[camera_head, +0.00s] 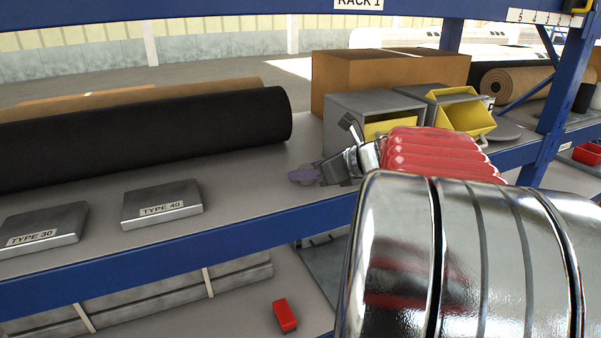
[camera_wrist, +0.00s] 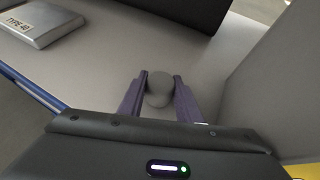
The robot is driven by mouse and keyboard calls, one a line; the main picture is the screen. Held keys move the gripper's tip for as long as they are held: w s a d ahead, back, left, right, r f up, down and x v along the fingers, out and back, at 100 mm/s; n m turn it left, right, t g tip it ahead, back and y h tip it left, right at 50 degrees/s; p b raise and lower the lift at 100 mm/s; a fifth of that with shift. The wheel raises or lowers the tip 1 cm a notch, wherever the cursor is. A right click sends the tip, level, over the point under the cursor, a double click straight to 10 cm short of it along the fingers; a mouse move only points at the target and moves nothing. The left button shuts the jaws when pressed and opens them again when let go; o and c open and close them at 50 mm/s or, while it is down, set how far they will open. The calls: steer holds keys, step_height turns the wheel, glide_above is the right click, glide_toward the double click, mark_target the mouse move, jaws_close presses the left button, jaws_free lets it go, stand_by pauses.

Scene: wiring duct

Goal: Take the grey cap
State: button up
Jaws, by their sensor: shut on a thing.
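The grey cap (camera_wrist: 158,88) is a small round grey piece, seen in the wrist view between the two purple fingers of my gripper (camera_wrist: 160,84). The fingers are shut on it from both sides. Beneath and around it is the grey shelf surface; I cannot tell whether the cap touches it. In the head view my gripper (camera_head: 306,175) is low over the shelf, left of a grey box, and the cap is not clear there.
A metal TYPE 40 block (camera_head: 162,204) and a TYPE 30 block (camera_head: 43,229) lie to the left. A long black roll (camera_head: 150,135) lies behind. A grey box with a yellow bin (camera_head: 350,103) stands close on the right. A red brush (camera_head: 285,315) lies on the lower shelf.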

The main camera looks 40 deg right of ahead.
steer(key=shift+a+r, duration=0.2)
steer(key=shift+r, duration=0.4)
step_height(320, 180, up, 6)
steer(key=w+a, duration=0.2)
steer(key=a, duration=0.4)
steer(key=w+a, duration=0.1)
steer(key=a, duration=0.5)
steer(key=w+a, duration=0.2)
steer(key=a, duration=0.4)
steer(key=shift+w+a+f, duration=0.15)
steer(key=shift+w+a, duration=0.15)
steer(key=shift+a, duration=0.1)
steer(key=shift+s, duration=0.1)
